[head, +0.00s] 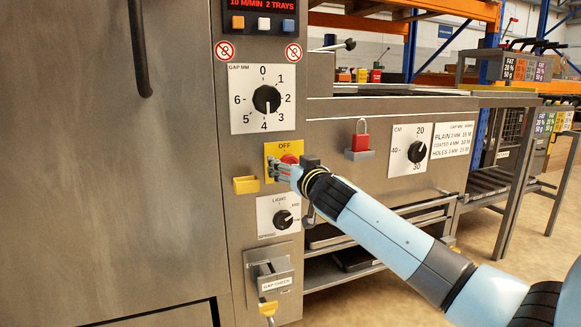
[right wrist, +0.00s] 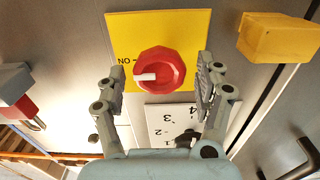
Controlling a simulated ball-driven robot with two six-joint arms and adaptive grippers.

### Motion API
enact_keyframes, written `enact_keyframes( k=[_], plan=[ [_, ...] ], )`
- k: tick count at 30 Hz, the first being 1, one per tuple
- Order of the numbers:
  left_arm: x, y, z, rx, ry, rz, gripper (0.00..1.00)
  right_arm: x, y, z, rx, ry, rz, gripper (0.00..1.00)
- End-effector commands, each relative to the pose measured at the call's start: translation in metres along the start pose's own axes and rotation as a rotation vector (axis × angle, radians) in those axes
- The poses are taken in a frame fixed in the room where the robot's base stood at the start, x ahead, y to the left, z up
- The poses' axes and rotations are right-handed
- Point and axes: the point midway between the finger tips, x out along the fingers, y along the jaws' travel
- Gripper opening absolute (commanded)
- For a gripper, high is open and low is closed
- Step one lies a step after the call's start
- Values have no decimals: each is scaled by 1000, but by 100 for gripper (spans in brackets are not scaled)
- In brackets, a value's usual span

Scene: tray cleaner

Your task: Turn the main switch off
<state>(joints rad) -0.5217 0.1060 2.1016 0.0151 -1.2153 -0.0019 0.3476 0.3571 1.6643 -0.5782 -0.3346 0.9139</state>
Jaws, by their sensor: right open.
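The main switch is a red knob with a white pointer on a yellow plate (head: 271,149), on the grey machine's front. In the right wrist view the knob (right wrist: 166,70) faces me, and its pointer lies toward the word ON on the plate (right wrist: 125,27); this view is upside down. In the head view the knob (head: 290,158) is partly hidden by my right gripper (head: 282,172), and OFF reads at the plate's top. My right gripper (right wrist: 160,78) is open, one finger on each side of the knob, with gaps between. My left gripper is out of view.
A yellow block (head: 246,185) sticks out left of the plate, with a gap dial (head: 266,98) above and a smaller dial (head: 285,218) below. A red padlock (head: 360,136) hangs to the right, before the CM dial (head: 416,151).

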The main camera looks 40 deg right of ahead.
Motion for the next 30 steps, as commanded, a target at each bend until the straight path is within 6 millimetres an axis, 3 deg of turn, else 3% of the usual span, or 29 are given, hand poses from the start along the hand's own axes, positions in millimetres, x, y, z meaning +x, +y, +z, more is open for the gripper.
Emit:
enact_keyframes(
  k=[6,18,30],
  plan=[
    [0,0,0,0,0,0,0,0,0,0,0,0,0,70],
    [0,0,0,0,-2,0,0,0,0,0,0,0,0,18],
    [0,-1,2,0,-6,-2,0,0,0,-1,-73,0,0,16]
  ],
)
